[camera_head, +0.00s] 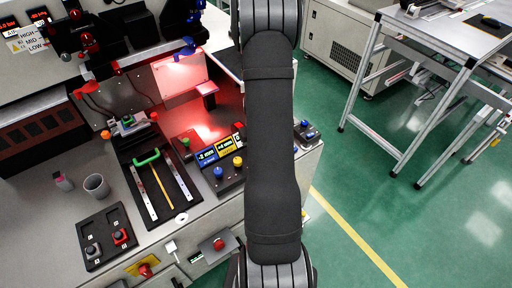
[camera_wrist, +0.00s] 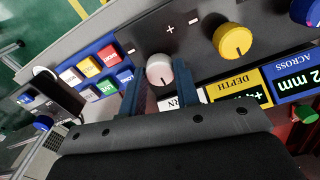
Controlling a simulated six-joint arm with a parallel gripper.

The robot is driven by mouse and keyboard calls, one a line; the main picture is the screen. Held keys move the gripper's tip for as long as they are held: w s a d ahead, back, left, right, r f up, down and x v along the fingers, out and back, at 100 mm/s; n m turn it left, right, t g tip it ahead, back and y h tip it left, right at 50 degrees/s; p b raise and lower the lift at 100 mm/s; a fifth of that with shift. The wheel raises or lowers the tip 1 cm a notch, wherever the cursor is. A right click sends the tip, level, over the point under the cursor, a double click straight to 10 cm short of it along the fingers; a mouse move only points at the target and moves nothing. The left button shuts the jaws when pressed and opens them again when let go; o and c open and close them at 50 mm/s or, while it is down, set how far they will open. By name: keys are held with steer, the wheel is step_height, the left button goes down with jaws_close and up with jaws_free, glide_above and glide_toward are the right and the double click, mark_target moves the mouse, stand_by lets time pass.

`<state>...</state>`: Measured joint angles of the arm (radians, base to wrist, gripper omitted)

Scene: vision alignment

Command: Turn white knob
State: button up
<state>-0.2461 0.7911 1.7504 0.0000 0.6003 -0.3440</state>
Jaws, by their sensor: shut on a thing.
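The white knob (camera_wrist: 159,68) sits on a dark control panel in the wrist view, with a dark pointer line on its face. My gripper (camera_wrist: 158,78) has its two blue fingers on either side of the knob, shut on it. A white label, partly covered by a finger, lies just beside the knob. In the head view my arm covers the white knob and my gripper.
A yellow knob (camera_wrist: 232,40) and a blue knob (camera_wrist: 306,10) stand to the right on the same panel. Yellow DEPTH and blue ACROSS displays lie below them. Several coloured buttons (camera_wrist: 90,68) are to the left. A grey cup (camera_head: 96,186) stands on the bench.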

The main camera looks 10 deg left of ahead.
steer(key=o, duration=1)
steer(key=shift+c, duration=0.2)
step_height(320, 180, up, 18)
steer(key=shift+f, duration=0.25)
step_height(320, 180, down, 18)
steer(key=shift+r, duration=0.25)
stand_by(0.3)
steer(key=shift+r, duration=0.1)
